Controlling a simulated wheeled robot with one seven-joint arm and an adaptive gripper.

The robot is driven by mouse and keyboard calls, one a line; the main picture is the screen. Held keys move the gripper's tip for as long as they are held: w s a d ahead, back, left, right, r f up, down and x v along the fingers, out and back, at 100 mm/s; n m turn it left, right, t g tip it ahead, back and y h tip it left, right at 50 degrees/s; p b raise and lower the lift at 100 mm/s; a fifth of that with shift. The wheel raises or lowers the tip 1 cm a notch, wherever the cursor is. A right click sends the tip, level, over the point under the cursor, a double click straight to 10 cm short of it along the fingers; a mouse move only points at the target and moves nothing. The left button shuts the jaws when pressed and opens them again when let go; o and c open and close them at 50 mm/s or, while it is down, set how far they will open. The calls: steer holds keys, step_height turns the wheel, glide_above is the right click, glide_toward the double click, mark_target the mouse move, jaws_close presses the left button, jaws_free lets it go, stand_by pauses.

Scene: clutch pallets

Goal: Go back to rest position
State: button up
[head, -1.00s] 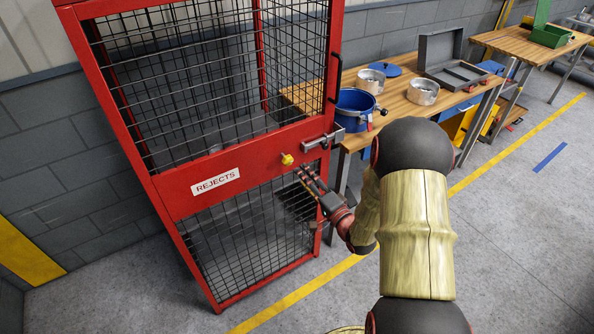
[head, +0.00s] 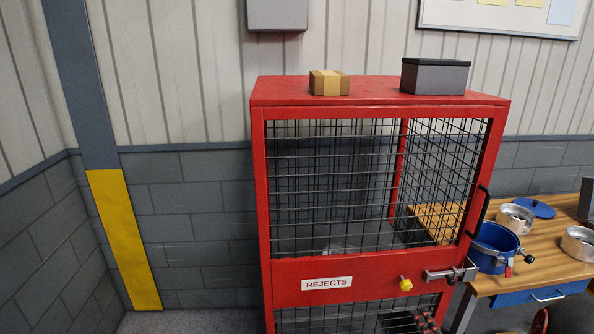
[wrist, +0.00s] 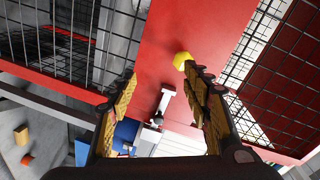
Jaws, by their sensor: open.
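My gripper (wrist: 165,105) is open and empty in the wrist view, its two padded fingers spread apart. It faces the red panel of the rejects cage, with a yellow knob (wrist: 182,60) close to the tip of the right finger; I cannot tell whether they touch. In the head view only dark finger parts (head: 428,322) show at the bottom edge, just below the yellow knob (head: 405,284). The rest of my arm is mostly out of that view.
The red cage (head: 380,275) with mesh sides has a latch (head: 447,273) and a black handle (head: 481,212). A cardboard box (head: 329,84) and a dark grey box (head: 435,77) sit on top. At right, a wooden bench (head: 545,262) holds a blue pot (head: 492,248) and metal parts.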

steer(key=s+d+f+n+g+h, duration=0.1)
steer(key=s+d+f+g, duration=0.15)
steer(key=f, duration=0.25)
steer(key=s+d+f+n+g+h, duration=0.1)
steer(key=s+f+g, duration=0.2)
steer(key=f, duration=0.3)
steer(key=s+d+r+n+g+h, duration=0.1)
steer(key=s+n+g, duration=0.2)
steer(key=s+g, duration=0.4)
steer(key=s+a+r+n+y, duration=0.1)
steer(key=s+a+r+n, duration=0.2)
steer(key=a+r, duration=0.5)
steer(key=s+a+r+n+t+y, duration=0.1)
steer(key=s+a+r+n, duration=0.1)
steer(key=s+a+r, duration=0.3)
steer(key=s+a+r+n, duration=0.3)
steer(key=s+a+r, duration=0.2)
steer(key=a+r, duration=0.7)
step_height(320, 180, up, 5)
steer(key=shift+r+n+y, duration=0.15)
steer(key=shift+n+y, duration=0.15)
steer(key=shift+y, duration=0.1)
steer(key=shift+t, duration=0.25)
